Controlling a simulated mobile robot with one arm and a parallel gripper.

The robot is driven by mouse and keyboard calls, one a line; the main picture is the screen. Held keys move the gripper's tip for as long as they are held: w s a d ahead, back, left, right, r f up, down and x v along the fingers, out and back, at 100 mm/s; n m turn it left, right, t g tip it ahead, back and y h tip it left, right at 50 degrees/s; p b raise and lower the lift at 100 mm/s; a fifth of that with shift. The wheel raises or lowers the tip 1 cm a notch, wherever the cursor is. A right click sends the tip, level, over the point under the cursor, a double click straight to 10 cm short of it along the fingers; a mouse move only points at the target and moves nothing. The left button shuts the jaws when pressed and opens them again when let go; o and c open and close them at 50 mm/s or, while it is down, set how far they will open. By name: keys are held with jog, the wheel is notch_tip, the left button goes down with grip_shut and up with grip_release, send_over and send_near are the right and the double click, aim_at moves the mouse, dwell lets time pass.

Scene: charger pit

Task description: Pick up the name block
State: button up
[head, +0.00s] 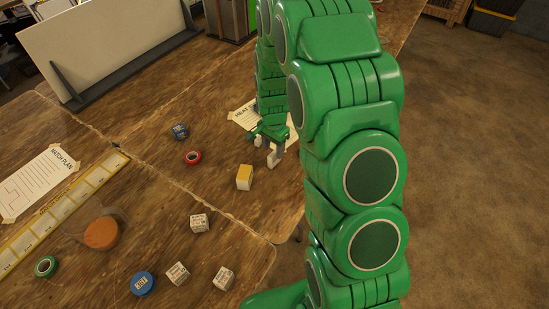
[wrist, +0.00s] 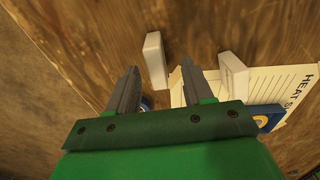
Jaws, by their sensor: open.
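White blocks with dark print stand further to the near left: one (head: 199,223), another (head: 177,273) and a third (head: 223,278). The print is too small to read, so I cannot tell which is the name block.
A red ring (head: 193,157) and a blue round item (head: 180,131) lie left of my gripper. An orange disc (head: 101,233), a blue disc (head: 142,283), a green ring (head: 46,266) and a yellow strip (head: 60,218) lie further left. A white panel (head: 110,38) stands behind.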

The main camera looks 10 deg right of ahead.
aim_at(274, 153)
jog(key=f, duration=0.3)
jog(key=shift+s+d, duration=0.15)
jog(key=shift+s, duration=0.05)
jog(key=shift+w+f, duration=0.1)
jog(key=shift+f, duration=0.65)
grip_shut()
